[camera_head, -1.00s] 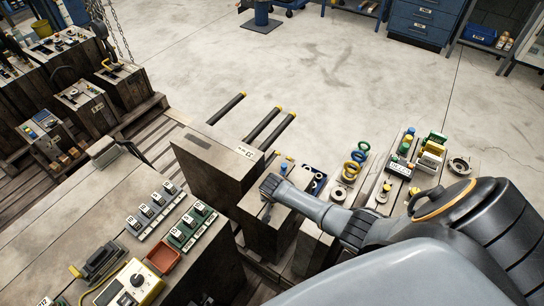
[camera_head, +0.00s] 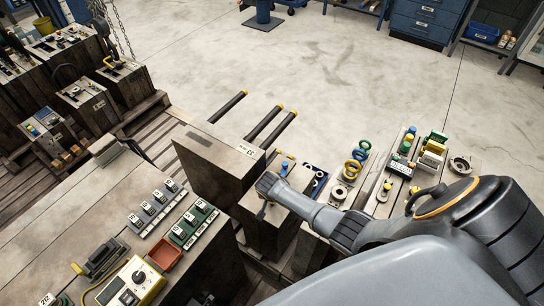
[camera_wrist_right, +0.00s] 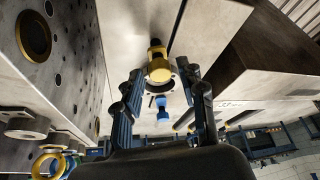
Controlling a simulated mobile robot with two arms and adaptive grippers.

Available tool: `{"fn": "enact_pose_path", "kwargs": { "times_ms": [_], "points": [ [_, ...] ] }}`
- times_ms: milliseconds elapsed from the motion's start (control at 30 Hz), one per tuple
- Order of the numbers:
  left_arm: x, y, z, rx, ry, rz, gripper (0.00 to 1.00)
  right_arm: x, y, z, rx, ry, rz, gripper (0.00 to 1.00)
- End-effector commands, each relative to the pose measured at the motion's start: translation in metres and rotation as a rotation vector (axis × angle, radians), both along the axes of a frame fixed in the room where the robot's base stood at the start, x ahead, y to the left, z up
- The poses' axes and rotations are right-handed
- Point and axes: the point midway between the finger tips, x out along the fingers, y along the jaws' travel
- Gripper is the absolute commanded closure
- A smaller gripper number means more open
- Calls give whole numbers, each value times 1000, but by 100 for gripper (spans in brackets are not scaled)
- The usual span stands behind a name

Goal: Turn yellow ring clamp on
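In the right wrist view a yellow ring-shaped part with a dark top (camera_wrist_right: 158,66) sits on a grey block face, between the tips of my right gripper (camera_wrist_right: 162,76). It looks like the yellow ring clamp. The two fingers stand apart on either side of it; I cannot tell whether either touches it. A blue knob (camera_wrist_right: 162,108) shows just below it. In the head view my right gripper (camera_head: 264,187) is over a grey steel block (camera_head: 262,232), and my arm hides the clamp. My left gripper is in neither view.
A taller grey block (camera_head: 210,158) with dark rods stands just left of my right gripper. Yellow and green rings (camera_head: 355,160) stand on a block to the right. A long bench (camera_head: 75,232) with counters and a yellow box (camera_head: 135,285) is at the left front. Open floor lies behind.

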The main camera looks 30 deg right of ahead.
Motion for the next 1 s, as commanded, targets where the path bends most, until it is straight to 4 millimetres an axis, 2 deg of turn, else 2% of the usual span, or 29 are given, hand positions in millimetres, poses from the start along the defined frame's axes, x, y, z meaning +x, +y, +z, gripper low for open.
{"fn": "enact_pose_path", "kwargs": {
  "times_ms": [333, 467, 667, 1000],
  "points": [
    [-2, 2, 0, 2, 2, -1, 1, 0, 0, 1, 0, -1, 1, 53],
    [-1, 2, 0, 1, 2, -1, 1, -2, 2, 7, 0, 0, 1, 53],
    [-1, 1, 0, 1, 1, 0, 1, -10, 8, 31, 0, -2, 2, 53],
    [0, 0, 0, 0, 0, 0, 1, -26, 22, 84, 1, -3, 2, 53]
  ]
}}
